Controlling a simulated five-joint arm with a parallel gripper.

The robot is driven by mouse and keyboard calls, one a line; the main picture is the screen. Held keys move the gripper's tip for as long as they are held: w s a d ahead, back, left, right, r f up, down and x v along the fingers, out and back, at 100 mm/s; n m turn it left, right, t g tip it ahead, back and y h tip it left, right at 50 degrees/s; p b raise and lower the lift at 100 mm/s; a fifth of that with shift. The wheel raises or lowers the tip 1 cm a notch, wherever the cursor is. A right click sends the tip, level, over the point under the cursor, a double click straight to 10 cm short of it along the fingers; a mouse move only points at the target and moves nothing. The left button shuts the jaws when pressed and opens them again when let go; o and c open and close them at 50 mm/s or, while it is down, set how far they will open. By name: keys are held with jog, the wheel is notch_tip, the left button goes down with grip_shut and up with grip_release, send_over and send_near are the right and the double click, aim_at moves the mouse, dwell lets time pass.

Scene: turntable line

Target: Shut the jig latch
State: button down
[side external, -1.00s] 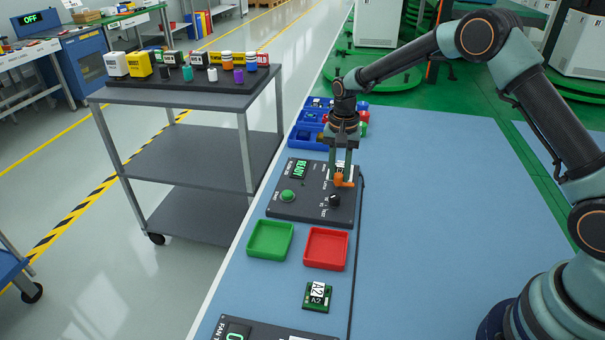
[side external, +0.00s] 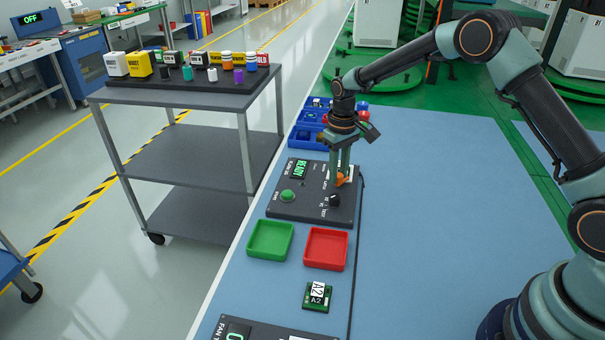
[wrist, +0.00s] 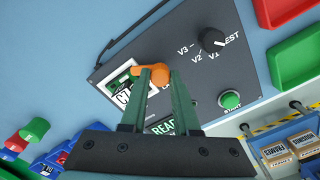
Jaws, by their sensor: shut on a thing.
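The jig panel (side external: 285,207) is a dark grey box on the blue bench, with a lit READY display, a green START button (side external: 287,196) and a black selector knob (side external: 334,200). The orange latch (side external: 342,181) is at its far right part, and it also shows in the wrist view (wrist: 150,72). My gripper (side external: 341,178) points down over the panel and is shut on the orange latch. In the wrist view, its two green fingers (wrist: 158,78) meet at the latch. A white label and part of a green board beside the latch are partly hidden by the fingers.
A green tray (side external: 254,257) and a red tray (side external: 344,266) are in front of the panel. A green board marked A2 (side external: 318,307) lies nearer. Blue bins (side external: 297,143) stand behind the panel. The bench to the right is clear.

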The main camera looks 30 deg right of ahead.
aim_at(339, 175)
jog(key=n, duration=0.6)
dwell(0.6)
jog(key=c, duration=0.7)
grip_release()
jog(key=shift+o, duration=0.2)
notch_tip(339, 175, up, 12)
jog(key=shift+r, duration=0.15)
